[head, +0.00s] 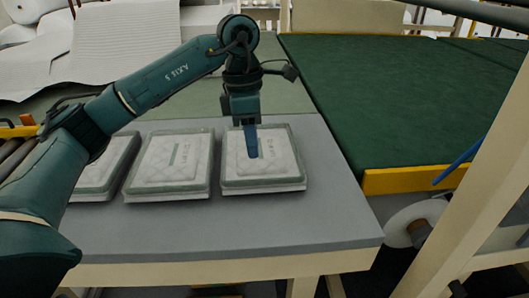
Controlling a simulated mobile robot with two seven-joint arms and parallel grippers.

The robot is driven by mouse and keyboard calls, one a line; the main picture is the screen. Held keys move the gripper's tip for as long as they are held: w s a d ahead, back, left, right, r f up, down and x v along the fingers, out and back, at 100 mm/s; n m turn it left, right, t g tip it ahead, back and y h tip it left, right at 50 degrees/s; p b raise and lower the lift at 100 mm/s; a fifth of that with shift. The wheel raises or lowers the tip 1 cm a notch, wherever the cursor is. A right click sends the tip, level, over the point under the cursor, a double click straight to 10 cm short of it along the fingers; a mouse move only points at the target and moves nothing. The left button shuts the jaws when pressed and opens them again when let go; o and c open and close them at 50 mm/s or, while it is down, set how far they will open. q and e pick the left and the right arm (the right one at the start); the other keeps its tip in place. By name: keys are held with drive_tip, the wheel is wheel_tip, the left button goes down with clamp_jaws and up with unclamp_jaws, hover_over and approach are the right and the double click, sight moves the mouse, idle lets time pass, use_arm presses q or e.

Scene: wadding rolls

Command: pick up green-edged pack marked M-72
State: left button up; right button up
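Three pale quilted packs with grey-green edges lie in a row on a grey table top (230,228). They are the right pack (279,172), the middle pack (163,177) and the left pack (92,180), which my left arm partly covers. Each seems to have a label, but the lettering is too small to read, so I cannot tell which is M-72. My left gripper (252,155) points down over the right pack, its blue fingertips at or just above the pack's top left of centre. The fingers overlap from this side, so their opening is unclear. My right gripper is not in view.
A dark green surface with a yellow edge (410,180) lies to the right. A beige post (465,185) stands at the right, with a white roll (412,222) behind it. White wadding (125,40) lies at the back left. The table's front strip is clear.

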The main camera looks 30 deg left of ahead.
use_arm(q)
drive_tip(key=a+r+y, duration=0.1)
drive_tip(key=a+r, duration=0.1)
drive_tip(key=a, duration=0.1)
hover_over(241, 180)
wheel_tip(241, 180, down, 7)
drive_tip(key=shift+d, duration=0.1)
drive_tip(key=shift+f, duration=3)
drive_tip(key=shift+c, duration=0.3)
clamp_jaws()
